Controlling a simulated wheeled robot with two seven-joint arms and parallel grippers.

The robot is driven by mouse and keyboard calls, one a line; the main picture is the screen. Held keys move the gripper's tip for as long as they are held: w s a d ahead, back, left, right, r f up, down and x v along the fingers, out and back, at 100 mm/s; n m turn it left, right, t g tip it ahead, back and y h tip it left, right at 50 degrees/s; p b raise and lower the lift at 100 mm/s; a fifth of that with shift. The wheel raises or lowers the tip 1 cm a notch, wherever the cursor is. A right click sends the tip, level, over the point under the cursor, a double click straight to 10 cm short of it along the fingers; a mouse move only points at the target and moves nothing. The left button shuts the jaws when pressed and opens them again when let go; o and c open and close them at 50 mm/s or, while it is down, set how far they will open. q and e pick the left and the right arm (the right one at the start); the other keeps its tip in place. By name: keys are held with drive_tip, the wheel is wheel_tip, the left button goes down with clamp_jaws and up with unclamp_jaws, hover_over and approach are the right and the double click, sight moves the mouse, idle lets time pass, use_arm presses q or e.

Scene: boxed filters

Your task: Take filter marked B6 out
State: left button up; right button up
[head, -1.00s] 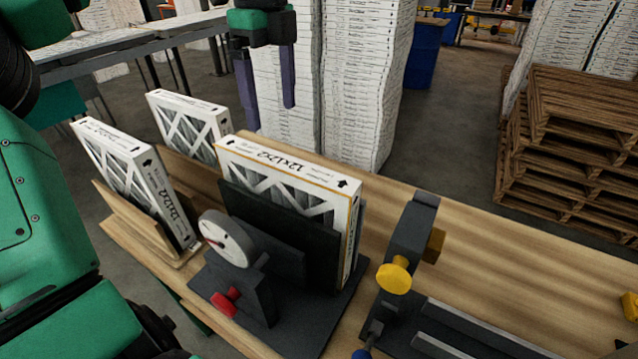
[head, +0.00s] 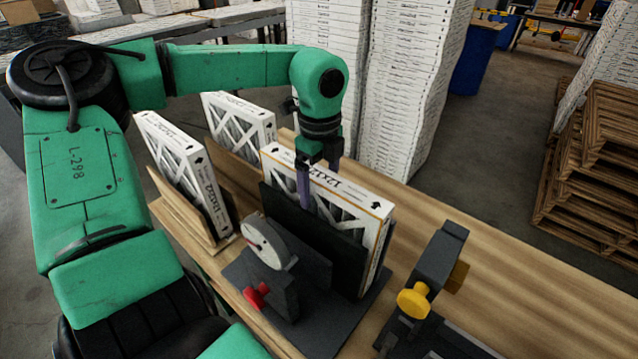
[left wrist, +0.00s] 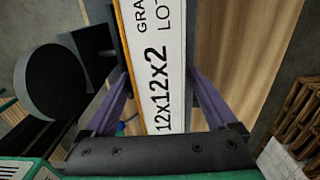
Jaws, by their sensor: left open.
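A white-framed filter (head: 352,190) stands upright in a black holder (head: 318,243) on the wooden bench, its top edge printed 12x12x2. My left gripper (head: 318,188) is over this top edge, pointing down, with its purple fingers open. In the left wrist view the filter's printed edge (left wrist: 156,65) lies between the two fingers (left wrist: 162,98), with a gap visible on the right side. Two more filters stand to the left: one in a wooden holder (head: 190,165), one behind (head: 240,122). I cannot read a B6 mark on any filter. My right gripper is not in view.
A round dial gauge (head: 268,242) and a red knob (head: 256,295) stand in front of the holder. A dark clamp fixture with a yellow knob (head: 413,300) is to the right. The bench (head: 520,270) is bare at right. Tall white stacks (head: 415,90) stand behind.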

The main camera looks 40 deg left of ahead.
use_arm(q)
drive_tip(key=shift+w, duration=0.1)
clamp_jaws()
drive_tip(key=shift+r, duration=0.1)
